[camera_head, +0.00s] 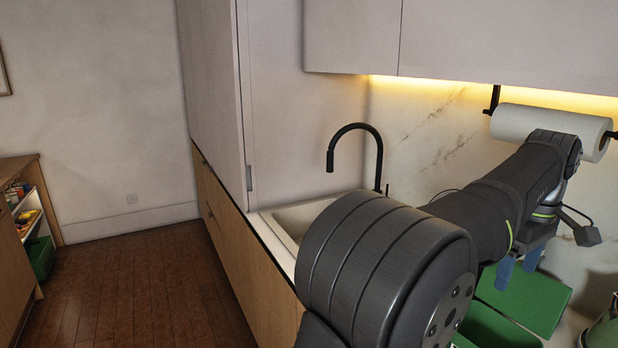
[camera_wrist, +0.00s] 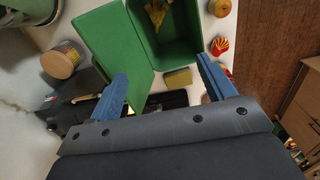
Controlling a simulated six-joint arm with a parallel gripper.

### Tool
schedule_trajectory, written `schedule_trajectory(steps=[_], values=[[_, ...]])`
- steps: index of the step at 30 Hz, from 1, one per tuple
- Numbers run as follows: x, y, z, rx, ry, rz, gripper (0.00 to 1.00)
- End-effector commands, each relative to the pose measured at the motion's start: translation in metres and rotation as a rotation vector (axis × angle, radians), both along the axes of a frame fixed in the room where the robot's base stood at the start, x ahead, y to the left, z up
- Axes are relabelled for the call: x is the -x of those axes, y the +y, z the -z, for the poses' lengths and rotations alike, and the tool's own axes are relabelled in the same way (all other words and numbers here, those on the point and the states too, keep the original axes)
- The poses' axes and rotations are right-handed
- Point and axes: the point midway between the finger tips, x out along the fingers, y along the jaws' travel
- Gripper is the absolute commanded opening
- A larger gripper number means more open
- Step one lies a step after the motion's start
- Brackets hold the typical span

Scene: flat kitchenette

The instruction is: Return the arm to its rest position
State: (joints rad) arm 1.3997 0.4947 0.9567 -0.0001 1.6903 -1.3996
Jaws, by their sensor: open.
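My gripper (camera_head: 518,268) is at the right in the head view, held over the counter with its blue fingers pointing down. In the wrist view my gripper (camera_wrist: 162,85) has its two blue fingers wide apart, with nothing held between them. My arm stretches from the bottom middle of the head view toward the back right, past the sink. Below the fingers is an open green bin (camera_wrist: 190,62) with a yellow item (camera_wrist: 156,14) inside. Its green lid panel (camera_wrist: 110,48) also shows in the head view (camera_head: 540,303).
A yellow sponge (camera_wrist: 178,77), a red item (camera_wrist: 219,46) and a wooden-lidded jar (camera_wrist: 60,60) lie around the bin. A black faucet (camera_head: 356,128) rises behind the sink (camera_head: 290,217). A paper towel roll (camera_head: 520,118) hangs near my wrist. The floor at left is clear.

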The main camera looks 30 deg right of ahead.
Motion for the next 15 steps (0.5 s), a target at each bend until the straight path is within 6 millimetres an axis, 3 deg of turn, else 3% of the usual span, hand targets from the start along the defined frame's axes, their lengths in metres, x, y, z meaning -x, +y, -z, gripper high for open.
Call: schedule_trajectory(steps=[6, 15], values=[[0.000, 0.000, 0.030, -0.002, 0.000, 0.000, 0.76], [0.000, 0.000, 0.041, 0.000, 0.000, 0.000, 0.76]])
